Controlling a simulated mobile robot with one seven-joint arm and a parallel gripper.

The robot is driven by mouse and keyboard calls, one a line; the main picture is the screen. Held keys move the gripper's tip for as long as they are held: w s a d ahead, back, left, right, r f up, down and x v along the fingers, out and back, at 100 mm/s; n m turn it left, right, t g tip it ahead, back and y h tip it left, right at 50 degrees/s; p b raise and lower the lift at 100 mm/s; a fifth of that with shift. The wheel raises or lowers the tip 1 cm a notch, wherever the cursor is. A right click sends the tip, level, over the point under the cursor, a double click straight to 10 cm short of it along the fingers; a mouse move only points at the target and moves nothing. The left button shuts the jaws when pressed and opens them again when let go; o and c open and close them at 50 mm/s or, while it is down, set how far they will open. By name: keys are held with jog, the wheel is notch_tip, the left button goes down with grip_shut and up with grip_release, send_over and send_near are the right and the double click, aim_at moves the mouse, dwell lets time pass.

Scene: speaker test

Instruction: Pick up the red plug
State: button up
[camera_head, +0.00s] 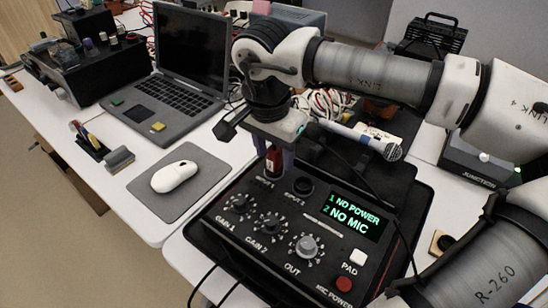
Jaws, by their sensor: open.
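The gripper body hides the plug's top. Whether the fingers touch the plug cannot be told. The box's display (354,212) reads "1 NO POWER" and "2 NO MIC".
The INPUT 2 socket (302,186) is right of the plug. A microphone (384,147) lies behind the box, with cables near it. A laptop (165,100) and a white mouse (174,176) on a grey mat (205,172) are to the left. My arm spans the right side.

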grip_shut()
dwell(0.3)
